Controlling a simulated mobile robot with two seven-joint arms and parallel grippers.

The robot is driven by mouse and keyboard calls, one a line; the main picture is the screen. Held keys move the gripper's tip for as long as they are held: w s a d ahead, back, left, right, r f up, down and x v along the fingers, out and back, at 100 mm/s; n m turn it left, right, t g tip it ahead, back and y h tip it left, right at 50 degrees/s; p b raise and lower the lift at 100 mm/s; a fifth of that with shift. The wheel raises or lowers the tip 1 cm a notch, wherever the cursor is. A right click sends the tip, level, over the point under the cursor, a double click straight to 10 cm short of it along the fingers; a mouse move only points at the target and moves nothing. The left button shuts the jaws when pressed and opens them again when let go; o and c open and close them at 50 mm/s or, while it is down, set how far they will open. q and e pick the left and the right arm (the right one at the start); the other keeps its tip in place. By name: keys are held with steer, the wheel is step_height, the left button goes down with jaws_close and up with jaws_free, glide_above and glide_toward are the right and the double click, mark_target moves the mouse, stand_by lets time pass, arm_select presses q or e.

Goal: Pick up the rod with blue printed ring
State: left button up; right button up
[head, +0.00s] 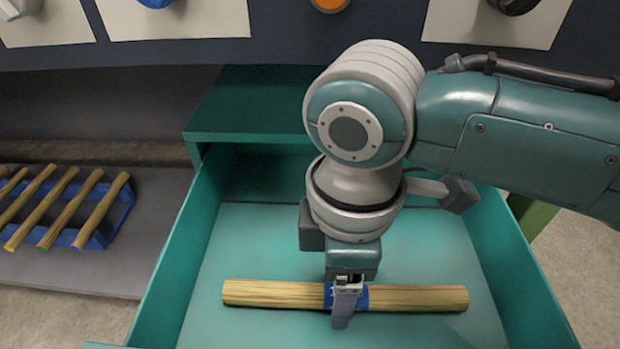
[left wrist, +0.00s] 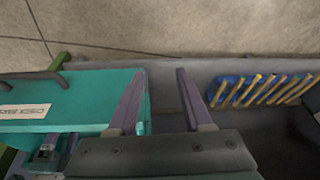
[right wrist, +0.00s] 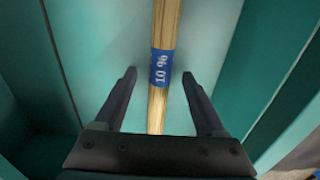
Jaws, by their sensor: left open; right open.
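The wooden rod with the blue printed ring (head: 275,294) lies crosswise in the open teal drawer. In the right wrist view the rod (right wrist: 165,30) runs between my fingers, and its blue ring (right wrist: 161,67) reads "10 %". My right gripper (head: 346,307) is over the rod's middle at the ring and hides part of it. In the right wrist view its fingers (right wrist: 159,75) are open, one on each side of the rod, with gaps showing. My left gripper (left wrist: 160,73) is open and empty, seen only in the left wrist view, away from the rod.
The drawer's side walls (head: 190,250) flank the rod. A blue rack (head: 92,240) holding several wooden rods stands on a grey shelf (head: 110,272) at the left; the rack also shows in the left wrist view (left wrist: 229,80). A dark panel with knobs spans the back.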

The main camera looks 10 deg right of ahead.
steer(key=shift+s+f, duration=0.1)
steer(key=shift+f, duration=0.85)
steer(key=shift+r, duration=0.1)
steer(key=shift+c, duration=0.2)
jaws_close()
